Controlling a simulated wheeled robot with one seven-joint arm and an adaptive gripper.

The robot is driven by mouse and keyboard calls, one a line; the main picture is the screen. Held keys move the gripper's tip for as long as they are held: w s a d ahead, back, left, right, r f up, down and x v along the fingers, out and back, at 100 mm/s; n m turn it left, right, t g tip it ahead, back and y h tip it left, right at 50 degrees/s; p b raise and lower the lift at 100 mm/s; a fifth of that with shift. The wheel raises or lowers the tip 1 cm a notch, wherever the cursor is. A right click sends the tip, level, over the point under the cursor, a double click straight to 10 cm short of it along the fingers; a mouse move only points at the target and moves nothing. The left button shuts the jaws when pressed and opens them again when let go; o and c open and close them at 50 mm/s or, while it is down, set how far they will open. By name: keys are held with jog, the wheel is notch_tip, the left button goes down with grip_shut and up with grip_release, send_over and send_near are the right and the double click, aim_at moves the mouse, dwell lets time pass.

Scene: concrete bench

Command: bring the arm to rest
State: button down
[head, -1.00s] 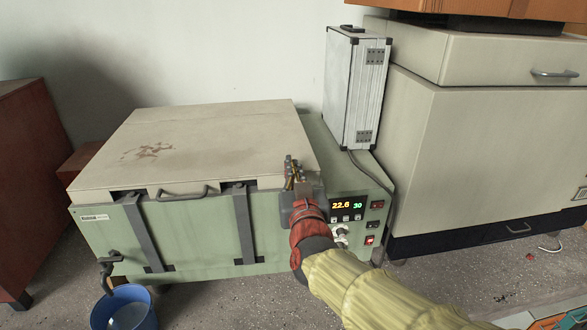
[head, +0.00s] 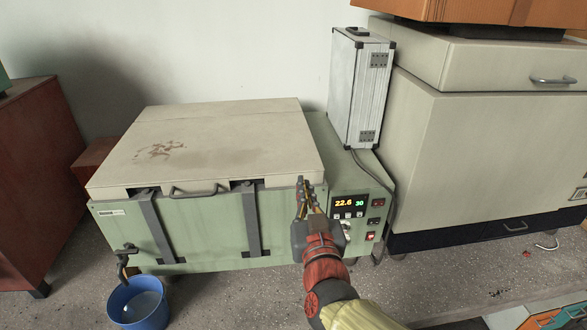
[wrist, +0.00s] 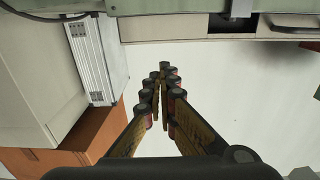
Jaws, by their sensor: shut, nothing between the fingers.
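My gripper (head: 311,190) is in front of the right part of a pale green machine with a closed cream lid, close to its front edge in the head view. Its fingers are shut and empty, pointing up and away from me. In the wrist view the fingers (wrist: 165,80) come together at the tips against a pale wall. My arm in its yellow sleeve reaches in from the bottom right of the head view.
The green machine (head: 200,230) has a lit display (head: 349,203). A silver case (head: 360,90) stands on its right side. A blue bucket (head: 137,305) stands on the floor at lower left. A cream cabinet (head: 480,150) is at the right. Floor in front is open.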

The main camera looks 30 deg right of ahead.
jog(key=s+a+f+n+g+y, duration=0.35)
jog(key=a+f+g+y, duration=0.3)
jog(key=a+f, duration=0.55)
jog(key=s+d+r+n+g, duration=0.1)
jog(key=s+g, duration=0.3)
jog(key=s, duration=0.7)
jog(key=shift+s+d+r, duration=0.2)
jog(key=shift+r, duration=0.25)
jog(key=shift+g, duration=0.25)
